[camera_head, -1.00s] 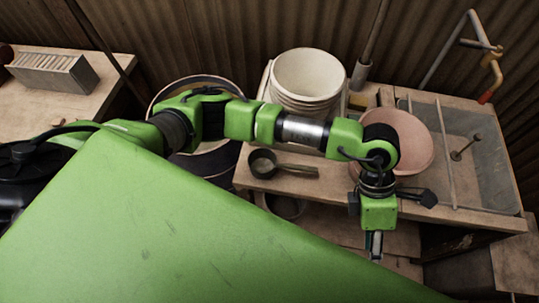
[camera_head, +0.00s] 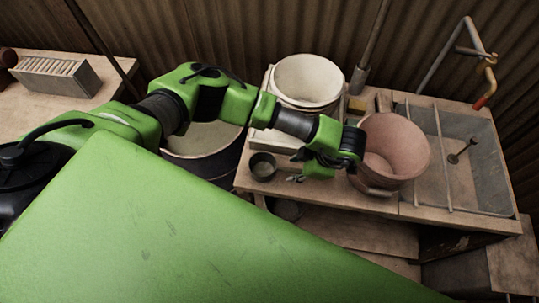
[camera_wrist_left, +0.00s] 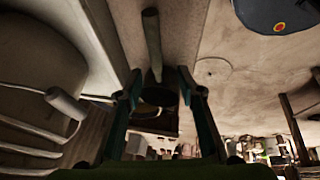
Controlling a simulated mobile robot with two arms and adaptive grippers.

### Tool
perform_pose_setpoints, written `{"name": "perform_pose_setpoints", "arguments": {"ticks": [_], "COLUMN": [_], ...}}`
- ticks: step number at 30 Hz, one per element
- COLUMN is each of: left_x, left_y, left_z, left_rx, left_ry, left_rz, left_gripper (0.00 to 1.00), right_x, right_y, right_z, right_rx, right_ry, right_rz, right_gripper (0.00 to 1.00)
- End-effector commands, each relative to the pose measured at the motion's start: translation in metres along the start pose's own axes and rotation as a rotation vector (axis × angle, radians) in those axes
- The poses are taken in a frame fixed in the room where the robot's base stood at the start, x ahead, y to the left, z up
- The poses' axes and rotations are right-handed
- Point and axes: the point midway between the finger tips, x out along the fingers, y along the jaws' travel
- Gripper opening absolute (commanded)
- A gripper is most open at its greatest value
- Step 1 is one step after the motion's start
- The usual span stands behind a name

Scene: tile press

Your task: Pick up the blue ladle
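The ladle (camera_head: 262,167) lies on the wooden bench, left of my wrist in the head view. My left gripper (camera_wrist_left: 160,92) is open, with a finger on each side of the ladle. I cannot tell whether either finger touches it. My right gripper is not in view.
A white bucket (camera_head: 308,80) stands behind my forearm. A reddish bucket (camera_head: 400,140) is close to the right of my wrist. A sink basin (camera_head: 478,165) with a tap (camera_head: 487,75) is at the far right. A large dark bin (camera_head: 205,165) stands left of the bench.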

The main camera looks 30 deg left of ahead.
Motion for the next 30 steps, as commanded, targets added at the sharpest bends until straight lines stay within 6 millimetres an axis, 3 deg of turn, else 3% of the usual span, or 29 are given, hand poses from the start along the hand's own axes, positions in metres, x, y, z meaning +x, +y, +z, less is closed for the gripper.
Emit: {"name": "perform_pose_setpoints", "arguments": {"ticks": [5, 13, 22, 26, 30], "left_x": [0.012, 0.048, 0.054, 0.054, 0.053], "left_y": [0.002, 0.004, 0.005, 0.005, 0.005], "left_z": [-0.001, 0.001, 0.002, 0.002, 0.002], "left_rx": [-0.001, -0.001, 0.000, 0.000, -0.001], "left_ry": [0.002, 0.001, -0.001, -0.001, -0.001], "left_rz": [-0.003, -0.003, -0.001, -0.001, -0.001], "left_gripper": [0.35, 0.35, 0.35, 0.01, 0.00], "right_x": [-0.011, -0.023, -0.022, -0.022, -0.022], "right_y": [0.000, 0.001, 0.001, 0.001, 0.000], "right_z": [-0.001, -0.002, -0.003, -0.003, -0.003], "right_rx": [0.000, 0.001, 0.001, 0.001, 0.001], "right_ry": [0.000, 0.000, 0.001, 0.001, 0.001], "right_rz": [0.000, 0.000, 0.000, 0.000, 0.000], "right_gripper": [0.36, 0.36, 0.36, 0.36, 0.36]}}
